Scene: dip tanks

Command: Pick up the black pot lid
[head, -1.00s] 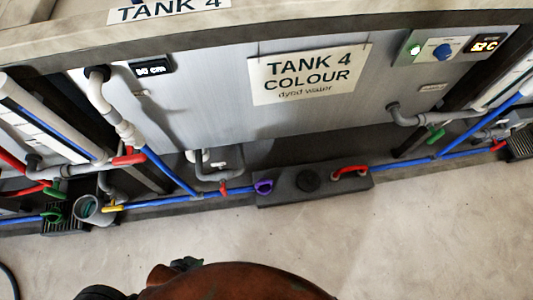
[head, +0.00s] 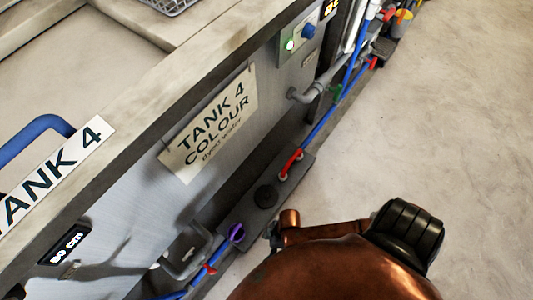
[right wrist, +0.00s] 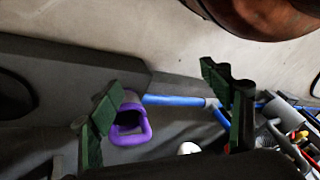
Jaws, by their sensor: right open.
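The black pot lid (head: 265,196) is a round dark disc on top of a long dark grey block (head: 291,185) at the foot of the tank, between a purple handle (head: 236,232) and a red handle (head: 291,162). In the right wrist view a dark round shape at the left edge, probably the lid (right wrist: 12,96), is cut off by the frame. My right gripper (right wrist: 165,85) is open and empty, with the purple handle (right wrist: 131,130) beyond its left finger. In the head view only a small dark part of the right gripper (head: 274,235) shows beside my copper arm. My left gripper is not in view.
The tank wall with the "TANK 4 COLOUR" sign (head: 210,124) rises behind the block. A blue pipe (head: 325,125) runs along its foot, and a grey pipe (head: 190,258) juts out near the purple handle. The pale floor (head: 440,120) to the right is clear.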

